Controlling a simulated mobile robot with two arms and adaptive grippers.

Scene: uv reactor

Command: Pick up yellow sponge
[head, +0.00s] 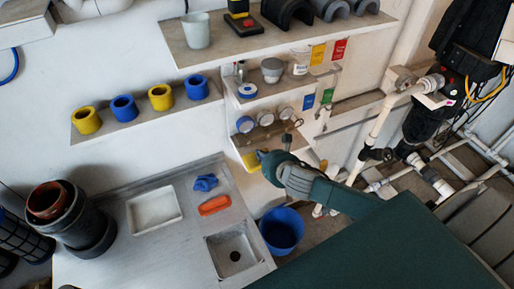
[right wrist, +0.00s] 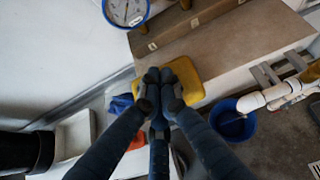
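The yellow sponge (right wrist: 185,78) lies at the lower shelf, just beyond my right fingertips in the right wrist view. In the head view a small yellow patch of it (head: 250,160) shows at the shelf's front, left of the gripper. My right gripper (right wrist: 160,82) has its dark fingers drawn close together in front of the sponge and covers part of it. It also shows in the head view (head: 264,157). Whether the fingers hold the sponge or stay apart from it is hidden. My left gripper is not in view.
A steel counter (head: 110,215) holds a white tray (head: 154,211), a blue cloth-like item (head: 205,183), an orange item (head: 214,205) and a sink (head: 234,250). A blue bucket (head: 281,231) stands right of it. Shelves with jars (head: 265,118) rise above the gripper; white pipes (head: 375,135) stand right.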

